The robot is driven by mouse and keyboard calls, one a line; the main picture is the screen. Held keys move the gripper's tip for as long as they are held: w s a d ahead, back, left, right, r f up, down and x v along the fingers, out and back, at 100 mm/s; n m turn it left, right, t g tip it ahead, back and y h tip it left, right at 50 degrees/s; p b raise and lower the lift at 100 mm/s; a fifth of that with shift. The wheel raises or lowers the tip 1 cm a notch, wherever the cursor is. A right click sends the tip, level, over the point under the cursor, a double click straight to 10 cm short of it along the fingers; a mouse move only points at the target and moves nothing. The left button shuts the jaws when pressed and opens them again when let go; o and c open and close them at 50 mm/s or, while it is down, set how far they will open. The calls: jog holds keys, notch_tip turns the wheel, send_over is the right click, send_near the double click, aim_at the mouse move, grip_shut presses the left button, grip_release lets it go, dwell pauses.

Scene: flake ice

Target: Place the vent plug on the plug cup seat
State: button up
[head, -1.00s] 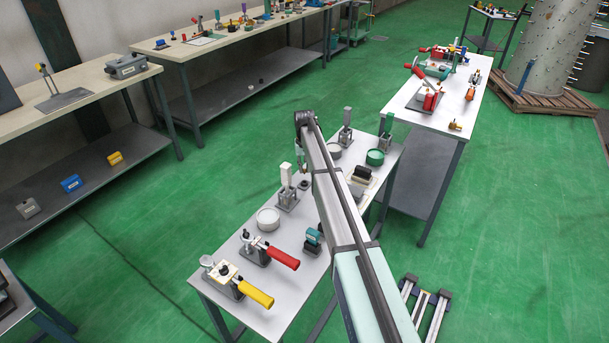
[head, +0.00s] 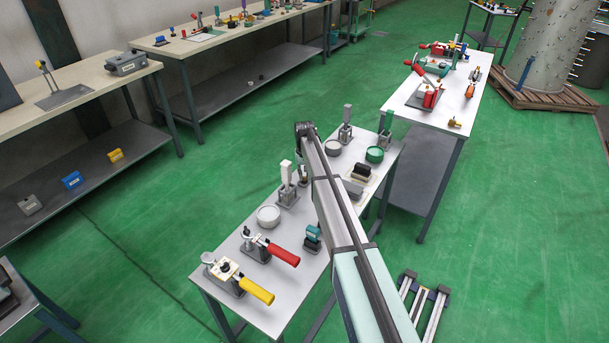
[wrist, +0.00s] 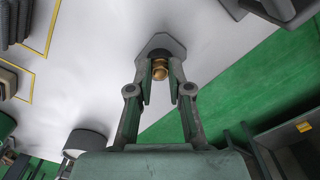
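The vent plug, a small brass-coloured round piece (wrist: 160,70), is between my gripper's fingertips (wrist: 161,80) in the wrist view. The fingers are close on both sides of it, and my gripper appears shut on it. A dark grey angular block, seemingly the plug cup seat (wrist: 158,43), lies just beyond the plug and overlaps it in this view. I cannot tell whether plug and seat touch. In the head view my gripper (head: 304,176) is low over the white table, partly hidden by my arm, and the plug cannot be made out.
On the same white table (head: 235,258) stand a white-handled clamp (head: 287,185), a round pale dish (head: 268,216), red-handled (head: 283,255) and yellow-handled (head: 256,291) clamps, and a green dish (head: 375,154). Bare tabletop surrounds the seat in the wrist view.

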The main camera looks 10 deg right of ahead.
aim_at(305, 177)
jog(key=shift+o, duration=1.4)
jog(key=shift+r, duration=0.15)
notch_tip(305, 177, up, 12)
jog(key=b, duration=0.3)
